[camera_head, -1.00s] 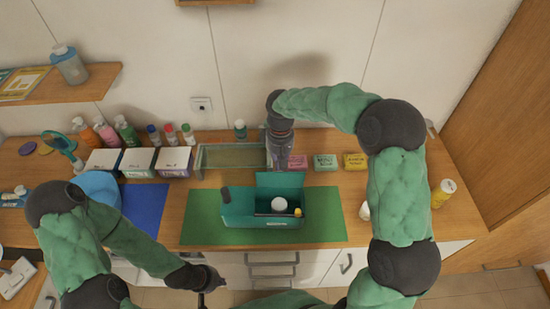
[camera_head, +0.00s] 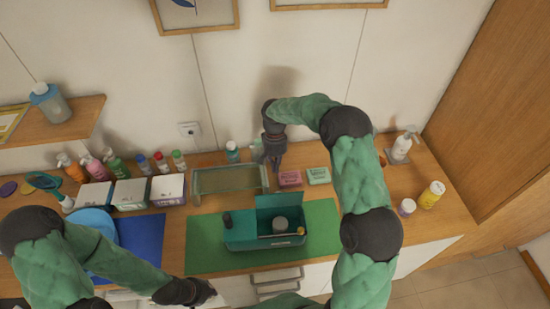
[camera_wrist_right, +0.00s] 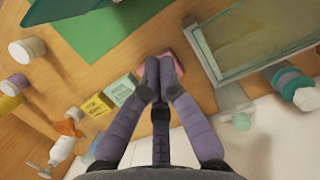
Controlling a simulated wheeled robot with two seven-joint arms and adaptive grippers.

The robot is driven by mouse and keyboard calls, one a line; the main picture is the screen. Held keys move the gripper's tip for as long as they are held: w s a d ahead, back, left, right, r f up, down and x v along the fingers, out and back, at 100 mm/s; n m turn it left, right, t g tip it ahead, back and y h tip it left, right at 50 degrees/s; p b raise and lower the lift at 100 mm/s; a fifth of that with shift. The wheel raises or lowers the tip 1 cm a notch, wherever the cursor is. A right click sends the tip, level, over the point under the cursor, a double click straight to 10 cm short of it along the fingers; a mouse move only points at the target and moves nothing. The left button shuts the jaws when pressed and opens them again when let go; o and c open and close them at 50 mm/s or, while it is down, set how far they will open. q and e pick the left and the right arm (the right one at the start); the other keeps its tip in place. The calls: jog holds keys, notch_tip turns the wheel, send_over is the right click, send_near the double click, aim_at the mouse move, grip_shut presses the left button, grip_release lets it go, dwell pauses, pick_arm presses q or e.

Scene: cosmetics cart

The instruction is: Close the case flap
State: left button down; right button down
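The teal case (camera_head: 240,238) stands on the green mat with its flap (camera_head: 281,202) raised along the back of its right part. A grey round jar (camera_head: 280,224) and a small yellow item (camera_head: 301,231) sit inside it. A corner of teal shows at the top left of the wrist view (camera_wrist_right: 62,8). My right gripper (camera_head: 276,165) points down behind the flap, apart from it, near the pink box. In the wrist view its fingertips (camera_wrist_right: 158,78) are together with nothing visible held. My left gripper (camera_head: 208,291) is at the front counter edge, its fingers unclear.
A pink box (camera_head: 290,178) and a green box (camera_head: 318,175) stand behind the case, beside a glass-topped tray (camera_head: 230,178). Several bottles and white-topped boxes (camera_head: 131,194) are at the left. A white jar (camera_head: 407,207) and yellow bottle (camera_head: 432,195) are at the right. The green mat (camera_head: 210,260) is clear around the case.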

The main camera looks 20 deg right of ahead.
aim_at(279, 197)
jog(key=s+a+f+p, duration=0.1)
jog(key=s+f, duration=0.2)
jog(key=s, duration=0.1)
jog(key=shift+s+a+f+p, duration=0.15)
jog(key=shift+s+f+p, duration=0.15)
jog(key=shift+s+f, duration=0.1)
jog(key=shift+w, duration=0.1)
